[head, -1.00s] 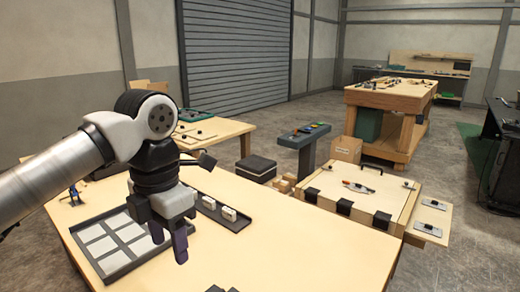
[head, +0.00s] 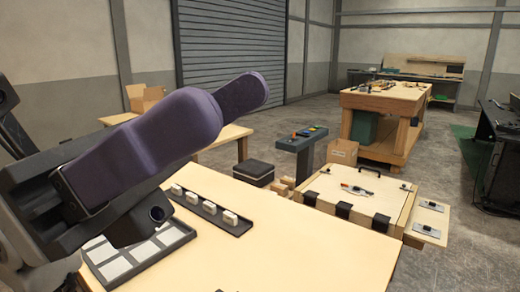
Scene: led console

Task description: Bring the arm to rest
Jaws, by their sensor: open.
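My gripper (head: 205,115) is raised close to the head camera and fills much of the left of the view. One long purple finger points up and to the right, over the left part of the near table (head: 300,250). The jaws are open, and I see nothing held. The other finger is not clearly seen. The gripper's dark body and the arm behind it run off the left edge.
On the near table are a dark tray of white squares (head: 186,237), partly hidden by my gripper, and a narrow dark tray (head: 237,231) with several white blocks. A console (head: 302,139) with coloured parts and a hinged wooden box (head: 360,200) stand beyond. The table's right part is mostly clear.

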